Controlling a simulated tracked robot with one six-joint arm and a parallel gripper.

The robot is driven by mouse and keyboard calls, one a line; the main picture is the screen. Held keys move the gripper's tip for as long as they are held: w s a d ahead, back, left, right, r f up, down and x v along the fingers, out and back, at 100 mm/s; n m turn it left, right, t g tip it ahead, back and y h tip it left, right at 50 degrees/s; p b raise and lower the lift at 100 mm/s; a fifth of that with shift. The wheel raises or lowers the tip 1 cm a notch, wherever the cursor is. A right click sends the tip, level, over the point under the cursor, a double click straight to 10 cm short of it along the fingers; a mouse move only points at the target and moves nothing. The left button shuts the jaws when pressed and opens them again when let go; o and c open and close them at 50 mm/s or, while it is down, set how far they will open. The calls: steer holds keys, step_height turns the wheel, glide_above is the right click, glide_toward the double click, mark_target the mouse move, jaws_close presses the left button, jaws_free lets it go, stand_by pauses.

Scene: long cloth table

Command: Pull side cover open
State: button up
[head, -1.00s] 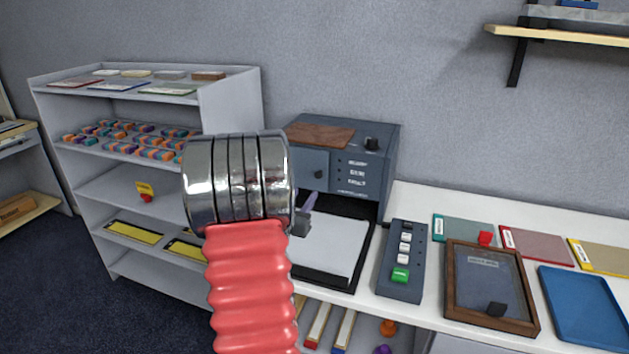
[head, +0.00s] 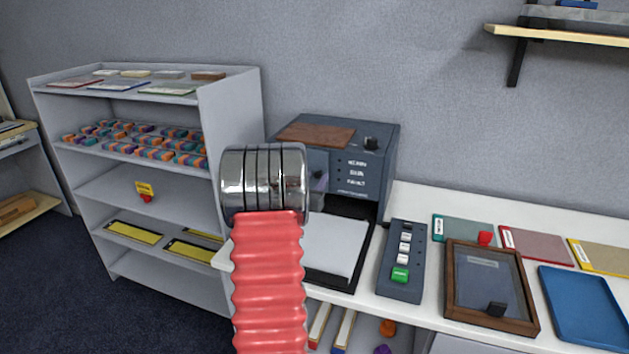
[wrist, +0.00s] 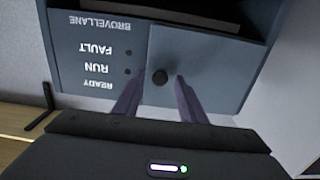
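The blue-grey machine (head: 360,168) stands on the white table, with a wood panel on top and a READY, RUN, FAULT label on its front. Its side cover (wrist: 215,70) is a flat blue-grey panel with a round black knob (wrist: 160,77); it looks shut. In the wrist view the machine appears upside down. My gripper (wrist: 162,75) is open, its two purple fingers on either side of the knob. I cannot tell if a finger touches it. In the head view my arm hides most of the cover, and a purple fingertip (head: 319,182) shows before it.
A paper tray (head: 337,247) sticks out below the machine. A button box (head: 401,262), a wood-framed case (head: 489,286) and a blue tray (head: 583,305) lie to the right. A grey shelf unit (head: 232,120) stands at the left.

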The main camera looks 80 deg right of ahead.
steer(key=shift+c, duration=0.2)
jaws_close()
stand_by(0.3)
steer(key=shift+a, duration=0.1)
